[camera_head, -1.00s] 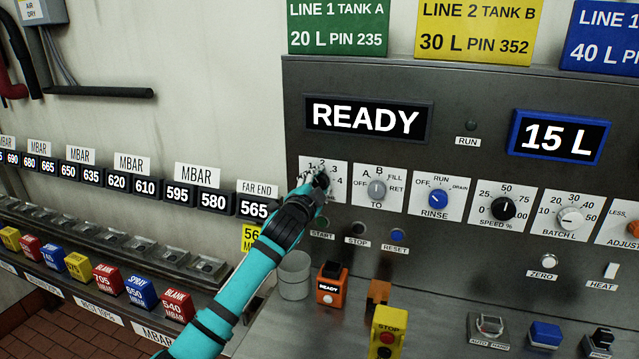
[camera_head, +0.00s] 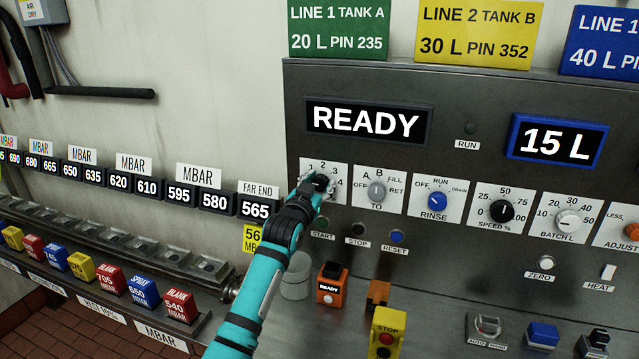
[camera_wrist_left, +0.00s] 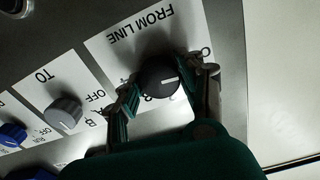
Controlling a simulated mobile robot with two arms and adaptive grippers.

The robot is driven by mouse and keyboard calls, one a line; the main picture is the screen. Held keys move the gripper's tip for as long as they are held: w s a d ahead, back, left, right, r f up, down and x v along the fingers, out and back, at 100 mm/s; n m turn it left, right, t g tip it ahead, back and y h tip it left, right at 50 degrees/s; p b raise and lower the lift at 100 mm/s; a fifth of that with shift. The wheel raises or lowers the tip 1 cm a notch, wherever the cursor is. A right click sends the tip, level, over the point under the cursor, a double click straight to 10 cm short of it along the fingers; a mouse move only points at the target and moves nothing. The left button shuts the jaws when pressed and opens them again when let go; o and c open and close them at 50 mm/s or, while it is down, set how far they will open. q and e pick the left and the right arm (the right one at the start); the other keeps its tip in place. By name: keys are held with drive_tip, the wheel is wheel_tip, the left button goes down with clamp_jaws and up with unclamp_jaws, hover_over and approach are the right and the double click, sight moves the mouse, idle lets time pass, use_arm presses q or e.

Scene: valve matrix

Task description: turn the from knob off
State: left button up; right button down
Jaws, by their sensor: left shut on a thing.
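The from knob (camera_wrist_left: 160,76) is a black round dial with a white pointer line, on a white plate marked FROM LINE (camera_wrist_left: 135,38) in the left wrist view. My left gripper (camera_wrist_left: 165,92) is shut on it, one finger at each side. In the head view my left gripper (camera_head: 316,190) covers most of the knob. The numbers 1 to 4 show around the plate (camera_head: 335,168), but I cannot tell exactly where the pointer aims. My right gripper is not in view.
The grey TO knob (camera_head: 376,190) is just to the right, followed by the blue RINSE knob (camera_head: 437,200). START, STOP and RESET buttons (camera_head: 397,237) lie below. A READY display (camera_head: 366,119) is above. An orange box (camera_head: 331,285) stands on the ledge.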

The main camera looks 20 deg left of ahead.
use_arm(q)
drive_tip(key=shift+f+n, duration=0.25)
drive_tip(key=shift+n, duration=0.25)
drive_tip(key=o, duration=0.9)
drive_tip(key=shift+o, duration=1.2)
drive_tip(key=shift+r, duration=0.15)
drive_tip(key=shift+s, duration=0.15)
drive_tip(key=s, duration=1.1)
drive_tip(key=shift+s+a, duration=0.2)
drive_tip(key=shift+s, duration=0.2)
